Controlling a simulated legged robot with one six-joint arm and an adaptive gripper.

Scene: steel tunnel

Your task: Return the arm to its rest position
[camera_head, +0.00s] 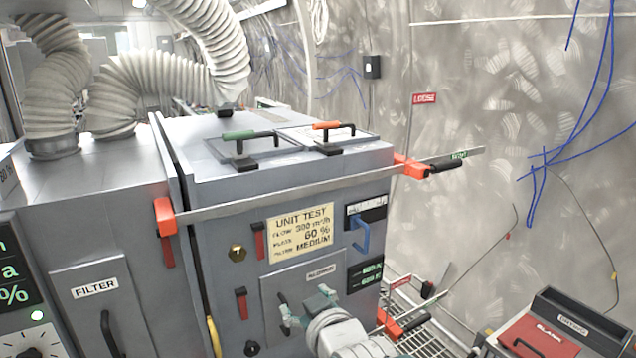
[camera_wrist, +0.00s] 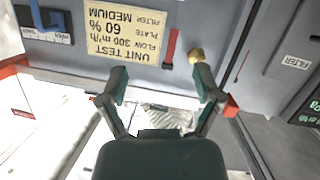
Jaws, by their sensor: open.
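My gripper (camera_head: 309,305) is low in the middle of the head view, at the end of my grey arm. Its two dark green fingers are spread apart in front of the lower panel of the grey unit (camera_head: 225,220). In the wrist view my gripper (camera_wrist: 160,80) is open, its fingers apart with nothing held between them. The unit's yellow UNIT TEST label (camera_head: 300,232) is above the gripper; it shows upside down in the wrist view (camera_wrist: 125,35). I cannot tell the exact gap between the fingertips and the panel.
A long metal bar (camera_head: 300,190) with red clamps crosses the unit's front. A blue hook handle (camera_head: 361,235) sticks out on the right. A FILTER cabinet (camera_head: 95,290) adjoins on the left, with ribbed hoses (camera_head: 150,85) above. A red-topped box (camera_head: 540,340) stands at lower right.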

